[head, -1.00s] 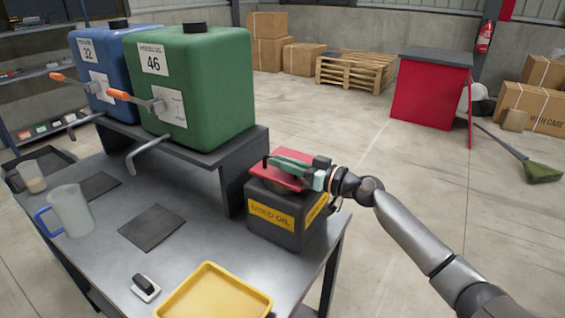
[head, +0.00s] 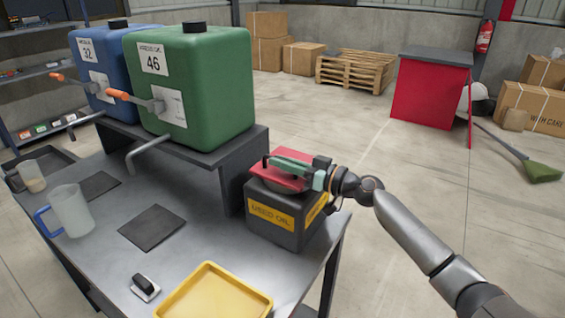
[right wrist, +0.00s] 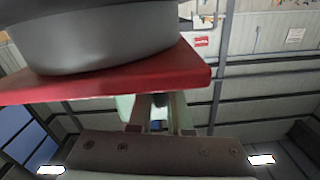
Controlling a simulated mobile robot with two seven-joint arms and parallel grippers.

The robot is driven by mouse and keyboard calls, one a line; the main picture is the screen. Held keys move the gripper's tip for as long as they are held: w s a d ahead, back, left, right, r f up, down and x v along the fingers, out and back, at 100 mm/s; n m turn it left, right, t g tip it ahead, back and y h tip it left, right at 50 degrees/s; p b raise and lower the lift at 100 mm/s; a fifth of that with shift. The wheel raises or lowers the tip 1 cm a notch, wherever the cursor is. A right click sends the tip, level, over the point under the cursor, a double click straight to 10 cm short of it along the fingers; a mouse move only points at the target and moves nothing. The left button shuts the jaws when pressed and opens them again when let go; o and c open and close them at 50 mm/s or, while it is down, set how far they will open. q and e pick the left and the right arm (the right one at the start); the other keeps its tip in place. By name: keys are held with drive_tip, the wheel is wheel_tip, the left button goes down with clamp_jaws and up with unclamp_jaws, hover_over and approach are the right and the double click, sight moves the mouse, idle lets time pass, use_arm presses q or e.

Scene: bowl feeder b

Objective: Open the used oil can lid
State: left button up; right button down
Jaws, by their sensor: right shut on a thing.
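The used oil can (head: 271,219) is a dark box with yellow labels at the right end of the metal table. Its flat red lid (head: 297,156) lies over a grey round neck (right wrist: 110,38), which shows against the lid's red plate (right wrist: 110,78) in the right wrist view. My right gripper (head: 284,166) reaches across the lid from the right, its pale green fingers along the top. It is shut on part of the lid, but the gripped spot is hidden. I cannot tell if the lid is raised. My left gripper is out of view.
A green tank (head: 200,85) and a blue tank (head: 92,65) stand on a raised shelf (head: 240,145) left of the can. A yellow tray (head: 262,302), a clear jug (head: 73,212) and a dark mat (head: 152,227) are on the table.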

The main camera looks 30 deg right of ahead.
drive_tip(key=shift+a, duration=0.1)
idle(0.4)
drive_tip(key=shift+w+d+r+m, duration=0.1)
drive_tip(key=shift+d+r+m, duration=0.1)
drive_tip(key=shift+r+m, duration=0.25)
drive_tip(key=shift+w+d+r+m, duration=0.1)
drive_tip(key=shift+d+r+m, duration=0.05)
drive_tip(key=shift+r+m, duration=0.25)
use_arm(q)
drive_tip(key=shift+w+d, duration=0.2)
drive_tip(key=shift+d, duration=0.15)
use_arm(e)
drive_tip(key=w+d+r+m, duration=0.3)
drive_tip(key=d+m, duration=0.3)
drive_tip(key=m, duration=0.1)
drive_tip(key=w+d+r+m, duration=0.3)
drive_tip(key=d+m, duration=0.3)
drive_tip(key=m, duration=0.2)
drive_tip(key=shift+w+d+r, duration=0.15)
drive_tip(key=shift+w+d, duration=0.25)
drive_tip(key=shift+w, duration=0.35)
drive_tip(key=c, duration=0.9)
unclamp_jaws()
drive_tip(key=shift+s, duration=0.1)
